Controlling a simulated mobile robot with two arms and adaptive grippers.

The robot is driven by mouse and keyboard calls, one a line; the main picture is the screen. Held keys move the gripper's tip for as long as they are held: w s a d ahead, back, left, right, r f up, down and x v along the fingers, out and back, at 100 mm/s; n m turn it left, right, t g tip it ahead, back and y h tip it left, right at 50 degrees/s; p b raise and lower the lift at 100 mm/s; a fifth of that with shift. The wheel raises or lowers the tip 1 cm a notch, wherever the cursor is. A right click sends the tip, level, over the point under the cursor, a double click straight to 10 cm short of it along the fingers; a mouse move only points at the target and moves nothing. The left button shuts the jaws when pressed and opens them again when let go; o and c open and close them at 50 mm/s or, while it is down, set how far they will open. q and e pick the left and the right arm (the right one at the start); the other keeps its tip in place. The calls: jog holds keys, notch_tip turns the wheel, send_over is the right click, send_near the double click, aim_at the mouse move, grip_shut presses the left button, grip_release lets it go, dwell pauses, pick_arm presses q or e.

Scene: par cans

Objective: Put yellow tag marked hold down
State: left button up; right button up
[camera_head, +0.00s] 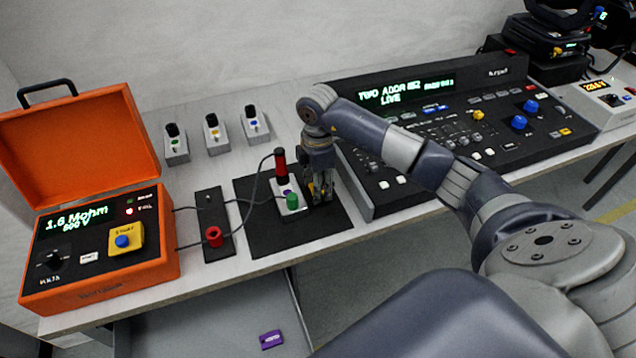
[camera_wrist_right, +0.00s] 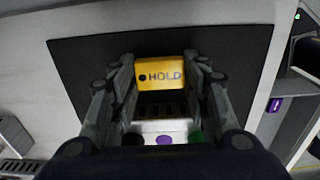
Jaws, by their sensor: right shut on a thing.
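The yellow tag (camera_wrist_right: 160,72) marked HOLD is between the fingers of my right gripper (camera_wrist_right: 160,88) in the wrist view, its lettering facing the camera. In the head view my right gripper (camera_head: 321,196) points down over the right part of the black mat (camera_head: 254,238), and only a little yellow shows at its fingers. The gripper is shut on the tag. Whether the tag touches the mat cannot be told. A small white box (camera_head: 284,187) with a red probe and a green cap stands on the mat just left of the gripper. My left gripper is not in view.
An orange tester (camera_head: 100,283) with open lid stands left, its leads running to a black strip (camera_head: 216,248) and the white box. Several small switch boxes (camera_head: 213,135) stand behind. A lighting console (camera_head: 440,130) stands close on the right. A purple tag (camera_head: 271,340) lies below the bench.

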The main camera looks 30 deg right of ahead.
jog(key=o, duration=0.9)
jog(key=shift+f, duration=0.15)
notch_tip(320, 180, up, 12)
jog(key=b, duration=0.1)
jog(key=shift+r, duration=0.2)
